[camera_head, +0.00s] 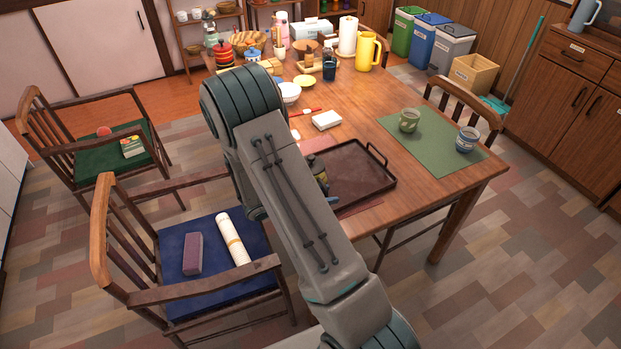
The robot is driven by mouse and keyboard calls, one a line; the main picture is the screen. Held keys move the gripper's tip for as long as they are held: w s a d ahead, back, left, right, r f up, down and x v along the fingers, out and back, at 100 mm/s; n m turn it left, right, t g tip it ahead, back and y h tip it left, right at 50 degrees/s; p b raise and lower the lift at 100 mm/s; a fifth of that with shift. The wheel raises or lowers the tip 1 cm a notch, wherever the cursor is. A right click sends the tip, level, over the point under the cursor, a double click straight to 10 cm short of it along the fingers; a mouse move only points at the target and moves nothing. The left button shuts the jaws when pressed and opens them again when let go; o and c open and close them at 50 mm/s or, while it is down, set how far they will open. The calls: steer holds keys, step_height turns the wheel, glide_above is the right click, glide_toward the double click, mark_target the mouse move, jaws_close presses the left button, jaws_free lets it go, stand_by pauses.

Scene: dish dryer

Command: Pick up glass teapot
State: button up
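I cannot pick out a glass teapot with certainty. A small, clear-looking vessel (211,38) stands at the far left corner of the wooden table (424,168); it is too small to tell what it is. A dark object with a yellowish part (319,173) shows at the left edge of the dark brown tray (362,178), partly hidden behind my arm; I cannot tell what it is. My arm crosses the middle of the view and covers the table's near left part. My gripper is not visible, so its place relative to the teapot is hidden.
A yellow pitcher (367,52), paper towel roll (348,36) and other kitchenware crowd the table's far end. Two cups (409,120) (466,140) stand on a green mat (432,150). Chairs with green (90,165) and blue (200,290) cushions stand left.

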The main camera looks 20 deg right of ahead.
steer(key=shift+x, duration=1.15)
jaws_close()
steer(key=shift+r, duration=0.1)
stand_by(0.4)
